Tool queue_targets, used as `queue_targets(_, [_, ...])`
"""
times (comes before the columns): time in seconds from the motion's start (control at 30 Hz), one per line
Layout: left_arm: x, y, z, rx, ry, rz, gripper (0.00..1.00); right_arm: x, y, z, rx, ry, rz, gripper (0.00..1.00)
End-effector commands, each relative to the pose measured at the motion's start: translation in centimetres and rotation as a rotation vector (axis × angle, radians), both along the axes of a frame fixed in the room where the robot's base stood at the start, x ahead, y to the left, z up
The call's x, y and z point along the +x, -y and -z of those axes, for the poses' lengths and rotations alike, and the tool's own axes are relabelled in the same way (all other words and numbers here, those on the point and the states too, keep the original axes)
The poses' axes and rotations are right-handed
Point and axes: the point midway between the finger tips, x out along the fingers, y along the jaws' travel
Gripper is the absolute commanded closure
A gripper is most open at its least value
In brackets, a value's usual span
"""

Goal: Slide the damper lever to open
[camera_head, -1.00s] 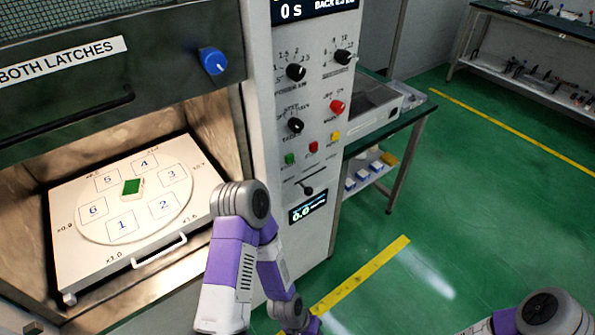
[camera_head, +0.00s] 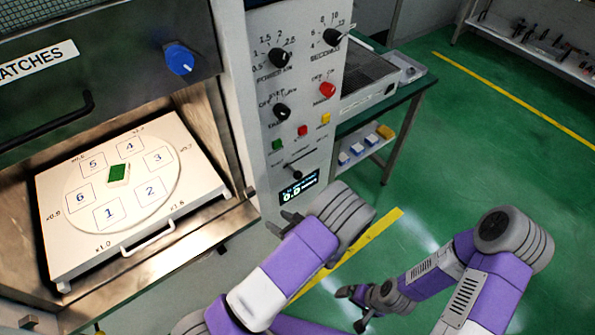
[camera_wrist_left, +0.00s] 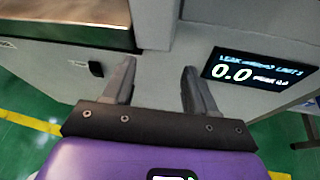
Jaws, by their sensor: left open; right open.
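The damper lever appears to be the black-knobbed slider (camera_head: 297,175) in a short slot low on the white control panel (camera_head: 262,150), under the coloured buttons. Its labels are too small to read. My left gripper (camera_head: 283,221) is open and empty, below and slightly left of the lever, apart from it. In the left wrist view its two fingers (camera_wrist_left: 157,75) point at the cabinet front, with nothing between them; the lever is not visible there. My right gripper (camera_head: 357,306) is open and low over the floor, far from the panel.
A leak display (camera_head: 299,188) sits just below the lever; it also shows right of the fingers in the left wrist view (camera_wrist_left: 260,70). The open chamber with a numbered tray (camera_head: 180,205) is at left. A side bench (camera_head: 400,98) stands behind the panel. Green floor is clear at right.

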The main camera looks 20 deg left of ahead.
Motion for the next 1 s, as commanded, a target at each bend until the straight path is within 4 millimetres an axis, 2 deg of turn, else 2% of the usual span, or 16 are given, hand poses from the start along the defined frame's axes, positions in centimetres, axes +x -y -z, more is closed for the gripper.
queue_targets(0.03, [2.3, 1.6, -2.3, 0.082, 0.051, 0.109, 0.43, 0.0, 0.0, -0.3, 0.0, 0.0, 0.0, 0.02])
queue_targets(0.1, [4.7, 3.7, -4.9, 0.179, 0.115, 0.23, 0.43, 0.0, 0.0, -0.5, 0.0, 0.0, 0.0, 0.02])
queue_targets(0.2, [6.6, 6.1, -7.4, 0.27, 0.181, 0.342, 0.43, 0.0, 0.0, -0.6, 0.0, 0.0, 0.0, 0.02])
queue_targets(0.3, [7.6, 7.0, -8.5, 0.309, 0.215, 0.388, 0.43, 0.0, 0.0, -0.6, 0.0, 0.001, 0.0, 0.02])
queue_targets(0.37, [8.1, 6.8, -8.7, 0.317, 0.221, 0.396, 0.43, 0.0, 0.0, -0.5, 0.0, 0.0, 0.0, 0.02])
queue_targets(0.7, [11.9, 3.4, -8.7, 0.314, 0.22, 0.392, 0.43, 0.0, 0.0, 0.2, 0.0, 0.0, 0.0, 0.02])
queue_targets(1.0, [13.2, 2.3, -8.7, 0.314, 0.219, 0.393, 0.43, 0.0, 0.0, 0.3, 0.0, 0.0, 0.0, 0.02])
